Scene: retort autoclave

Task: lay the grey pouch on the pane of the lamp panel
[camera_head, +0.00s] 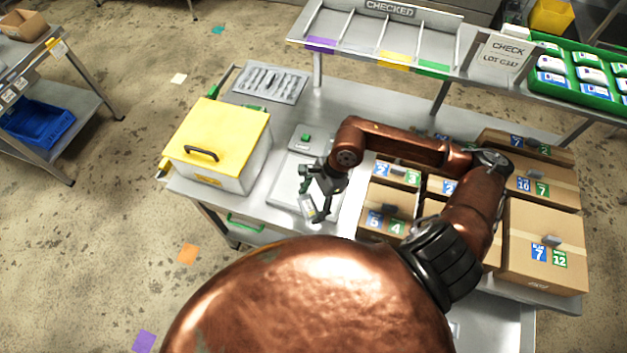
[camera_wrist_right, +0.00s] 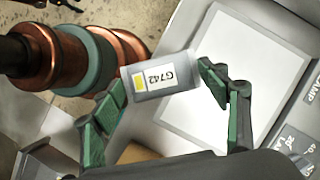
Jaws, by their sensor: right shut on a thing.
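The lamp panel (camera_head: 283,205) lies on the steel table, and its pale flat pane (camera_wrist_right: 235,55) fills much of the right wrist view. My right gripper (camera_head: 318,208) is over the panel in the head view. It is shut on the grey pouch (camera_wrist_right: 160,88), which has a white label reading G742 and a yellow patch. The green-padded fingers hold the pouch at its two sides, and it overlaps the pane's left edge in the wrist view. The gap between pouch and pane cannot be judged. My left gripper is not identifiable in either view.
A yellow-lidded box (camera_head: 216,135) stands left of the panel, and a grey tray (camera_head: 272,83) lies behind. Cardboard boxes (camera_head: 545,245) crowd the right side. A raised shelf marked CHECKED (camera_head: 390,10) runs along the back, with a green crate (camera_head: 585,95) of pouches.

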